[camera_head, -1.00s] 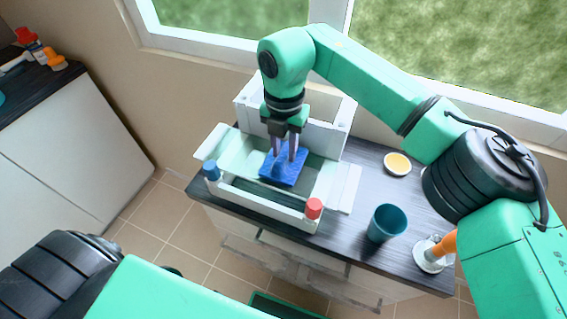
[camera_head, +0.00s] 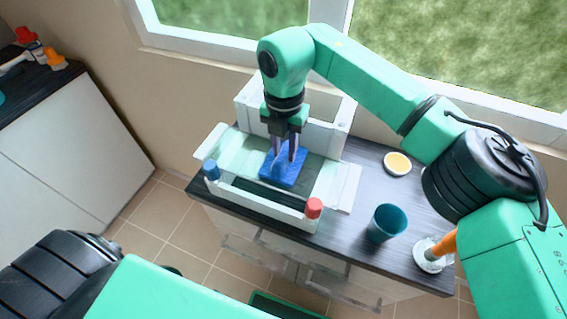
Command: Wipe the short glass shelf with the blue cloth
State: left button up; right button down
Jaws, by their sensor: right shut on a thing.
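The blue cloth (camera_head: 284,173) is in the grip of my right gripper (camera_head: 285,158), which points down from above. The cloth lies against the short glass shelf (camera_head: 242,147), a pale see-through pane in the white cabinet frame (camera_head: 265,205). The cloth covers part of the glass at its middle; whether it presses on it I cannot tell. The fingers hide part of the cloth. My left gripper is out of view; only my left arm shows at the bottom.
A blue cap (camera_head: 211,171) and a red cap (camera_head: 314,208) sit at the cabinet's front corners. To the right on the dark counter (camera_head: 360,232) stand a teal cup (camera_head: 386,223), a yellow-filled bowl (camera_head: 397,164) and an orange-handled tool (camera_head: 440,248). A window is behind.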

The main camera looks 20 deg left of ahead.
dwell(0.5)
jog(key=shift+r+p, duration=1.85)
jog(key=shift+r, duration=1)
jog(key=shift+f, duration=0.1)
